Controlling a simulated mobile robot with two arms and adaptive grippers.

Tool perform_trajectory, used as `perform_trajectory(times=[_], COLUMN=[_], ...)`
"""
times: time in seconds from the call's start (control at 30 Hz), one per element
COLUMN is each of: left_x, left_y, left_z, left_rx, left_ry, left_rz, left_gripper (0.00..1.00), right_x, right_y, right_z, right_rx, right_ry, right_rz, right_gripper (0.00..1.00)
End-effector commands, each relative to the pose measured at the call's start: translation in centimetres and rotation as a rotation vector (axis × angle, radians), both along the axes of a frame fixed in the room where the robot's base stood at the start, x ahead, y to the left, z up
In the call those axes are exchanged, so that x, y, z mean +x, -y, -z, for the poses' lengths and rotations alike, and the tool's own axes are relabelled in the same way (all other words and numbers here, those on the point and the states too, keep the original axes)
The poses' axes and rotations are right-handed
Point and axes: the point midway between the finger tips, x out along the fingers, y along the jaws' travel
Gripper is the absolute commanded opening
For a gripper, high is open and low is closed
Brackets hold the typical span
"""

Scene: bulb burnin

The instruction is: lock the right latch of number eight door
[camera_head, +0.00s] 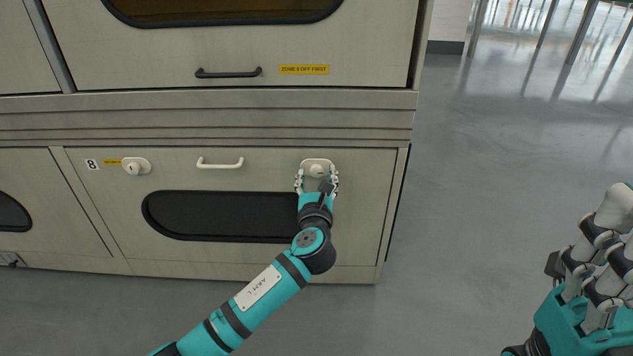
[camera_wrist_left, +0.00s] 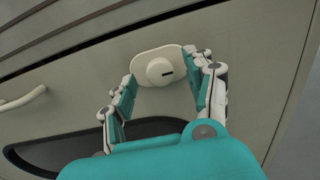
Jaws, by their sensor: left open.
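The number eight door (camera_head: 110,215) is a grey-beige lower panel with a dark window, marked by an "8" label (camera_head: 92,164). Its right latch (camera_head: 316,163) is a cream oval plate with a round knob, at the door's upper right.
A matching left latch (camera_head: 136,166) and a cream handle (camera_head: 220,164) are on the same door. Above is another door with a black handle (camera_head: 228,73) and a yellow label (camera_head: 304,69). Open grey floor (camera_head: 480,180) lies right of the cabinet.

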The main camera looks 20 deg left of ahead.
Motion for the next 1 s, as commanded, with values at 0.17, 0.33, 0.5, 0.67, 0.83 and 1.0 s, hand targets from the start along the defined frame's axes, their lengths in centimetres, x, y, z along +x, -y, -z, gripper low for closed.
perform_trajectory(times=[0.17, 0.33, 0.5, 0.67, 0.83, 1.0], left_x=[1.09, 1.19, 1.16, 1.15, 1.14, 1.13], left_y=[-0.36, -0.38, -0.37, -0.38, -0.37, -0.37], left_z=[-0.01, -0.07, -0.06, -0.05, -0.05, -0.03], left_rx=[-0.001, -0.002, -0.001, -0.001, -0.001, -0.001], left_ry=[0.001, 0.001, 0.0, 0.0, 0.0, 0.0], left_rz=[-0.002, -0.001, -0.001, -0.001, -0.001, -0.001], left_gripper=[0.54, 0.54, 0.45, 0.24, 0.02, 0.0], right_x=[-0.09, -0.09, -0.11, -0.12, -0.13, -0.13], right_y=[-0.05, -0.06, -0.06, -0.07, -0.07, -0.07], right_z=[-0.22, -0.33, -0.34, -0.34, -0.34, -0.34], right_rx=[-0.001, -0.002, -0.002, -0.002, -0.002, -0.002], right_ry=[0.016, 0.017, 0.018, 0.018, 0.018, 0.018], right_rz=[0.001, 0.001, 0.001, 0.001, 0.001, 0.001], right_gripper=[0.51, 0.51, 0.51, 0.51, 0.51, 0.51])
